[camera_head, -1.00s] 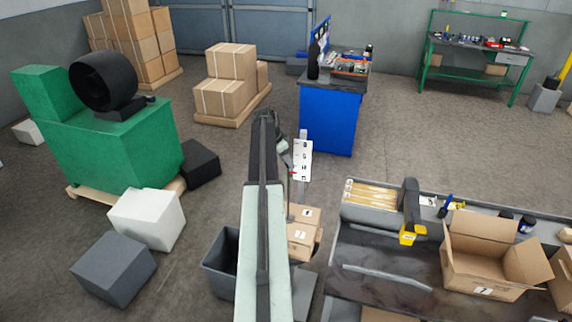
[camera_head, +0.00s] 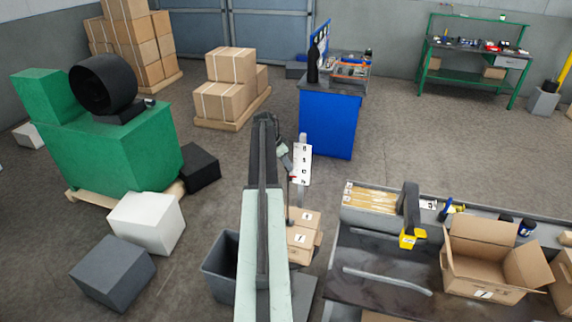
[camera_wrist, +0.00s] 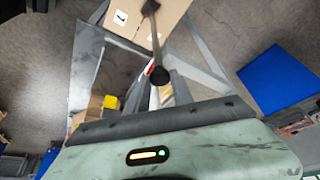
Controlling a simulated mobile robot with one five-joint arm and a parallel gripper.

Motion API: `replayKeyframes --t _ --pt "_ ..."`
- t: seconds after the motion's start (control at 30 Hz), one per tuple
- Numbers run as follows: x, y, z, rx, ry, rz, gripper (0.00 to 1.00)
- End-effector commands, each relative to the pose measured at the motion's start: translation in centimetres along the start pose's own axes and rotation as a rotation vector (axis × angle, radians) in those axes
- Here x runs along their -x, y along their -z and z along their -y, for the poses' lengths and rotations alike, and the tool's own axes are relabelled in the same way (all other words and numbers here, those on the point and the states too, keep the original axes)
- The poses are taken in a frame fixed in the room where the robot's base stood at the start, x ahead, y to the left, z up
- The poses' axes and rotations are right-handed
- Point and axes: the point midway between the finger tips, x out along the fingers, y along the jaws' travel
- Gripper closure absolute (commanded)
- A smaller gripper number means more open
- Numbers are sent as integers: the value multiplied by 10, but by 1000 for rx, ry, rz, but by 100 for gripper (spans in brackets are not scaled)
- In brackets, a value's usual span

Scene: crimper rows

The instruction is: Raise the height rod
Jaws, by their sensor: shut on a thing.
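The height rod (camera_head: 289,195) is a thin dark upright rod beside a white scale plate (camera_head: 303,160). A small red marker (camera_head: 293,178) shows near the plate's lower end. In the wrist view the rod (camera_wrist: 154,30) runs from a dark foot near a carton down to a round black knob (camera_wrist: 160,97). My gripper (camera_head: 284,152) is just left of the scale plate, at the rod's upper part. It is shut on the rod; the exact contact is small and partly hidden by my arm.
Cartons (camera_head: 303,240) stand below the rod. A grey bin (camera_head: 220,262) is left of them. A dark workbench (camera_head: 375,265) with an open box (camera_head: 485,262) is to the right. A blue cabinet (camera_head: 328,122) stands behind.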

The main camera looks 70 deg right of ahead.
Motion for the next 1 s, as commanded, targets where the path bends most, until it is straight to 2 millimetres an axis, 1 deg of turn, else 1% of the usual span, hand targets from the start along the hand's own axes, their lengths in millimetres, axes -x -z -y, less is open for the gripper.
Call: replayKeyframes --t 0.77,0.87,0.97,1.0 --pt "2 0 0 1 0 0 100" --pt "9 3 0 1 0 0 100" --pt "23 8 0 1 1 0 100" --pt "31 12 0 1 1 0 100"
